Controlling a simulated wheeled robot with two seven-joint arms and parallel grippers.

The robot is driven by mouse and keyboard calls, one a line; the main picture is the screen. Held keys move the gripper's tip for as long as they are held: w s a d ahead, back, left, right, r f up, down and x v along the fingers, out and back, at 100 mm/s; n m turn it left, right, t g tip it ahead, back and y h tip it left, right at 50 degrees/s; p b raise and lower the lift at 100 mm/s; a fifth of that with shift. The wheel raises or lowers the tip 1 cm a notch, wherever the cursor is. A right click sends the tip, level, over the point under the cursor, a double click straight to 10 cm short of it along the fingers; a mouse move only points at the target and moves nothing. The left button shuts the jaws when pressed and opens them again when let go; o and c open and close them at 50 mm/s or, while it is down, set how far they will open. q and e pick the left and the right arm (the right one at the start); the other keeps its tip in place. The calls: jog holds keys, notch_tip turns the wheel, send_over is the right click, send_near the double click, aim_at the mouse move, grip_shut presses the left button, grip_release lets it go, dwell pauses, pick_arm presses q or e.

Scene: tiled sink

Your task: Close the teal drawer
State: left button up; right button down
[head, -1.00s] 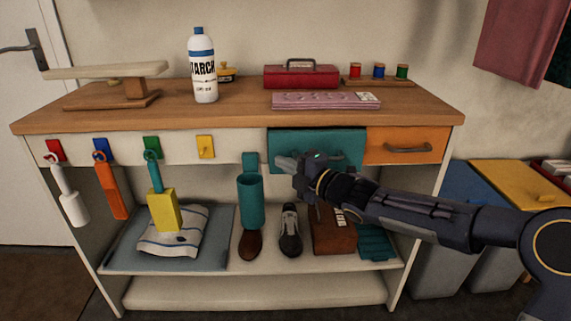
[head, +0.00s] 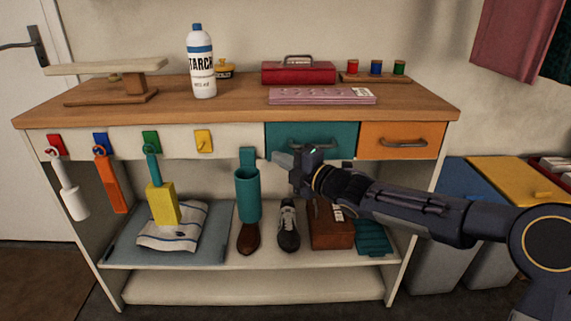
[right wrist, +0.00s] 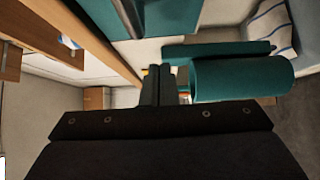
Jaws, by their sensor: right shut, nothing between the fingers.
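The teal drawer (head: 338,134) is under the worktop, right of the middle in the head view. Its front looks about level with the orange drawer beside it. Its dark handle is partly hidden behind my gripper. My right gripper (head: 281,160) is shut and empty, at the lower left part of the teal front; I cannot tell whether it touches. In the right wrist view my shut fingers (right wrist: 158,84) point forward, with the teal front (right wrist: 180,14) above them. My left gripper is not in view.
The orange drawer (head: 402,139) adjoins on the right. A teal holder (head: 247,193) hangs just left of my gripper. Brushes hang from coloured hooks further left. A lower shelf (head: 215,257) holds shoes and a brown box (head: 328,228). A starch bottle (head: 202,70) stands on top.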

jog(key=s+d+f+m+g+h+p, duration=0.1)
jog(key=s+d+f+m+h, duration=0.1)
jog(key=s+d+m+h, duration=0.65)
jog(key=s+d+f+m+h+p, duration=0.15)
jog(key=s+d+m+h, duration=0.25)
jog(key=s+d+m, duration=0.95)
jog(key=s+f+m+g+y, duration=0.2)
jog(key=s+f+m+g, duration=0.15)
jog(key=s, duration=0.55)
jog(key=s+f+m+g+y, duration=0.15)
jog(key=s+f+m, duration=0.3)
jog(key=s, duration=0.45)
notch_tip(320, 180, up, 33)
jog(key=p, duration=3.2)
jog(key=shift+w+a+f+n+h, duration=0.15)
jog(key=shift+w+n+h, duration=0.05)
jog(key=shift+n+h, duration=0.1)
